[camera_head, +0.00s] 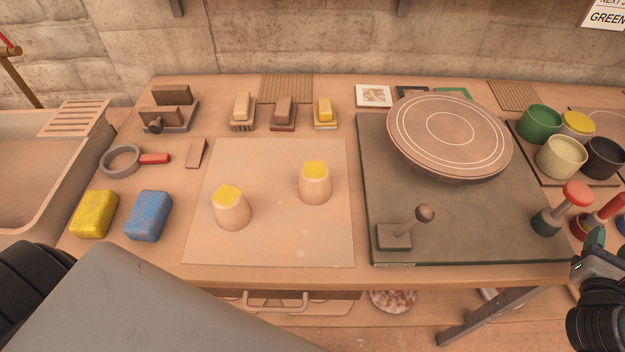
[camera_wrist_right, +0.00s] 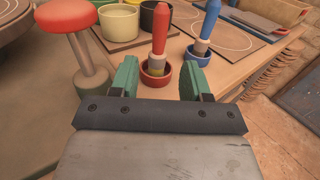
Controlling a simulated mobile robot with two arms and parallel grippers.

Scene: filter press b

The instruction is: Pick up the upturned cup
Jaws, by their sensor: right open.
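Two small clay cups stand on the pale square mat (camera_head: 277,255). The nearer-left cup (camera_head: 232,212) and the farther-right cup (camera_head: 315,189) both narrow toward a yellow patch on top and look upturned. I cannot make out a clear difference in their pose. My right gripper (camera_wrist_right: 158,78) has green fingers, spread apart with nothing held. In the head view it is at the far right edge, well away from both cups. The red-handled tool (camera_wrist_right: 160,40) shows beyond its fingers in the wrist view. My left gripper is not in view.
A round wheel (camera_head: 450,136) on a dark board (camera_head: 480,225) lies between the cups and my right gripper, with a knobbed lever (camera_head: 424,214) at its front. A red-topped stamp (camera_head: 577,195) stands near the gripper. Yellow (camera_head: 93,214) and blue (camera_head: 148,216) sponges lie left of the mat.

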